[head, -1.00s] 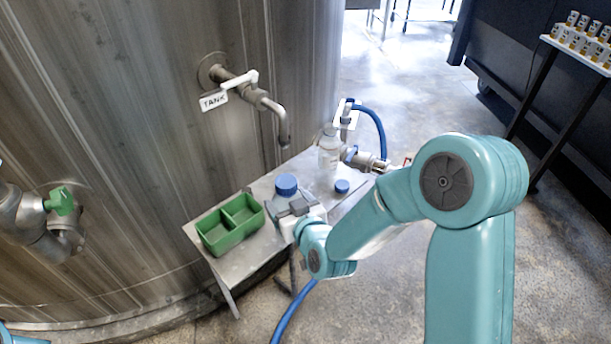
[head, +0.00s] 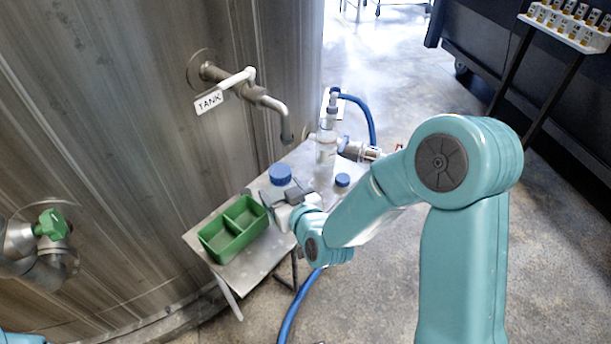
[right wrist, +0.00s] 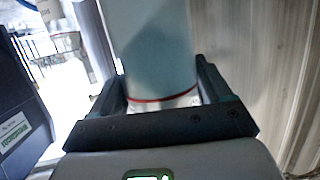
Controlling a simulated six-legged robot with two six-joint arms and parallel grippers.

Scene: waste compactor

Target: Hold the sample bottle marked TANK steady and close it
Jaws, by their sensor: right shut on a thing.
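My right gripper (head: 286,194) is shut on a pale bottle, beside the green tray at the small steel table. A blue cap (head: 280,174) shows on top of this bottle; I cannot tell how tightly it sits. In the right wrist view the bottle (right wrist: 160,50) stands between the two fingers, with a red line low on its side. No marking on it can be read. A second blue cap (head: 343,180) lies on the table to the right. The TANK sign (head: 209,102) hangs at the tap on the tank wall. My left gripper is out of view.
A green two-part tray (head: 233,250) sits at the table's near left. The tap spout (head: 287,128) overhangs the table (head: 240,273).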

